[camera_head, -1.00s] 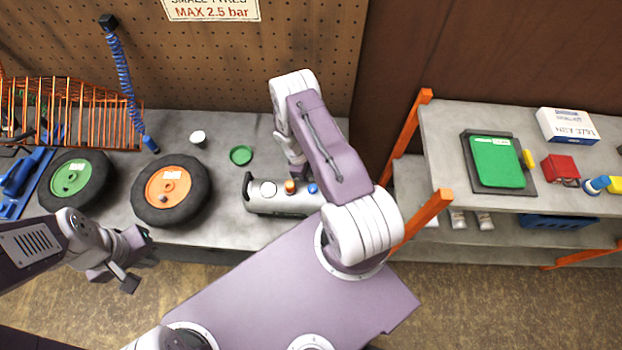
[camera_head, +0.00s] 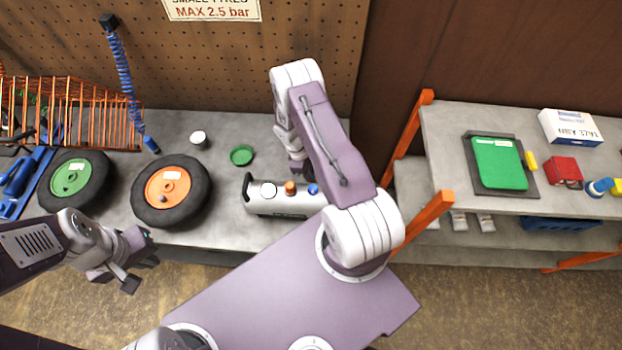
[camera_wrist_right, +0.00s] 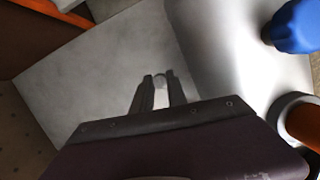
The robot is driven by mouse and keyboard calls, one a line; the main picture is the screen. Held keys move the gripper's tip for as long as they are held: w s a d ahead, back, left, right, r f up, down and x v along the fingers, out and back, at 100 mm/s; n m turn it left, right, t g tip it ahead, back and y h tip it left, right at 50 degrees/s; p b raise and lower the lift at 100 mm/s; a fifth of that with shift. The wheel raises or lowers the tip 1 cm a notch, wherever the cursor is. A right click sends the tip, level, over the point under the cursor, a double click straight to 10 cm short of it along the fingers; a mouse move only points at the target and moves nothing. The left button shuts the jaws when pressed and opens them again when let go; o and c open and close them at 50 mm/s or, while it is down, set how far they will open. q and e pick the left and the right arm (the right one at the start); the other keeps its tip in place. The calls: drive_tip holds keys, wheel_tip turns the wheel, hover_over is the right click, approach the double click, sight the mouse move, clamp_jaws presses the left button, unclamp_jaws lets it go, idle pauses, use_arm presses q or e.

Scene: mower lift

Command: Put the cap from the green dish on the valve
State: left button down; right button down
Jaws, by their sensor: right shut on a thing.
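The green dish (camera_head: 241,155) lies on the grey bench, and no cap can be made out in it. My right gripper (camera_wrist_right: 160,92) is shut on a small pale grey piece (camera_wrist_right: 160,82), probably the cap, above the bench beside the compressor. In the head view my right arm mostly hides this gripper. The orange-hubbed wheel (camera_head: 168,187) lies flat on the bench, with a small dark stub (camera_head: 163,198) on its hub. I cannot tell whether that is the valve. My left gripper (camera_head: 143,262) is open and empty in front of the bench.
A grey compressor (camera_head: 254,202) with a white gauge, an orange knob and a blue knob (camera_wrist_right: 295,27) stands just beside my right gripper. A white cup (camera_head: 199,140), a green-hubbed wheel (camera_head: 72,178) and a blue hose (camera_head: 124,80) are further left. A shelf stands at right.

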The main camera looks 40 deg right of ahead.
wheel_tip(320, 180, up, 7)
drive_tip(key=shift+f+b, duration=0.15)
drive_tip(key=shift+b, duration=0.35)
